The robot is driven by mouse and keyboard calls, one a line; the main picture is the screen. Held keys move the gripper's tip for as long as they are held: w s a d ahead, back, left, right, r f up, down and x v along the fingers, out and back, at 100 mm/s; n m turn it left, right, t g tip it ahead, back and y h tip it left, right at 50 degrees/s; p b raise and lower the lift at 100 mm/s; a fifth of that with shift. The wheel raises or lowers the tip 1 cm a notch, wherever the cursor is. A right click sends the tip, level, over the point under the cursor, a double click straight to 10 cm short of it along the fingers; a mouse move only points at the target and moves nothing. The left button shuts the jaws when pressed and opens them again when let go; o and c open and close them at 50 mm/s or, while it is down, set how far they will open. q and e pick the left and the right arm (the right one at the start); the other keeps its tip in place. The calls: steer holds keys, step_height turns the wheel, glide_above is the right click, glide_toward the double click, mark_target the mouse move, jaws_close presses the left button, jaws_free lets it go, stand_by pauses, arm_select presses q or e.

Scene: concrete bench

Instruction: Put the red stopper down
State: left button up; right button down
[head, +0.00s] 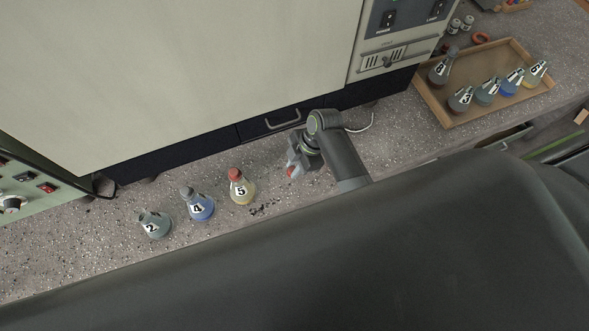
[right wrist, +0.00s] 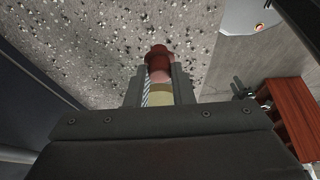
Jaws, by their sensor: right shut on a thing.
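My right gripper (head: 291,165) is just above the bench, to the right of the flask labelled 5. It is shut on the red stopper (head: 294,172), which is mostly hidden by the fingers in the head view. In the right wrist view, the red stopper (right wrist: 158,60) sticks out from between the two fingertips (right wrist: 158,76), with speckled bench behind it. I cannot tell whether the stopper touches the bench. My left gripper is not in view.
Flask 5 (head: 242,191) has a red top and yellow contents. Flask 4 (head: 200,208) and flask 2 (head: 155,225) stand further left. A large cabinet (head: 170,70) borders the bench.

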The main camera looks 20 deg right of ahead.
step_height(320, 180, down, 3)
steer(key=shift+f, duration=0.15)
steer(key=c, duration=1.1)
jaws_free()
steer(key=v, duration=1.2)
